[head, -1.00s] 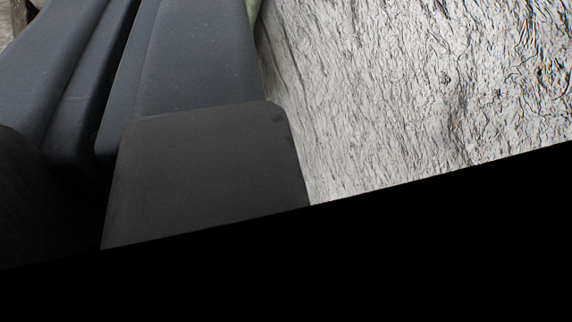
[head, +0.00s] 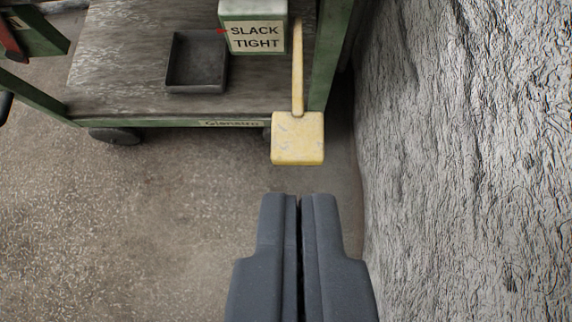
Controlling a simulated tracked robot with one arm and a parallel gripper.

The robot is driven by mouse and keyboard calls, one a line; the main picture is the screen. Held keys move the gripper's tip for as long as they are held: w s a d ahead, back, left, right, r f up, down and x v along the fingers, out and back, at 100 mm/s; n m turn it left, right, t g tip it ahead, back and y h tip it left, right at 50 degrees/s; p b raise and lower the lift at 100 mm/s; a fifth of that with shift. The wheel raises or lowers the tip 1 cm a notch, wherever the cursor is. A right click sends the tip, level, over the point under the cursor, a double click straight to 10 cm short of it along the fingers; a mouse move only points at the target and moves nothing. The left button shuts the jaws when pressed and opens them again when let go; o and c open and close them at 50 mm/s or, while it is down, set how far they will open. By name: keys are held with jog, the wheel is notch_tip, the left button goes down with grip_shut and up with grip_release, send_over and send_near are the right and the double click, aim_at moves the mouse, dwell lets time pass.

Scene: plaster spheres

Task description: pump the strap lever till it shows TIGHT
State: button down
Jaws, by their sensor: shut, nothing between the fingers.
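The strap lever (head: 297,138) is a yellow bar with a broad block at its near end. It sticks out from the right end of a green-framed cart. Beside it is a green box with a label (head: 256,38) reading SLACK above TIGHT. A small red pointer (head: 222,31) at the label's left edge stands level with SLACK. My gripper (head: 299,198) is shut and empty. In the picture it is just below the lever's block, with a gap between them.
The cart (head: 120,60) has a worn grey deck, wheels, and a dark open tray (head: 197,62) on it. A rough pale wall (head: 470,160) rises close on the right. Speckled floor (head: 130,220) is clear on the left. A red thing (head: 12,40) shows at top left.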

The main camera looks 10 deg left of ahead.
jog(key=shift+w, duration=0.1)
jog(key=b, duration=0.2)
send_over(296, 122)
jog(key=s, duration=0.3)
notch_tip(296, 122, down, 7)
notch_tip(296, 122, down, 2)
jog(key=shift+f+b, duration=0.1)
jog(key=shift+b, duration=0.3)
jog(key=shift+f+b, duration=0.35)
jog(key=shift+f, duration=0.55)
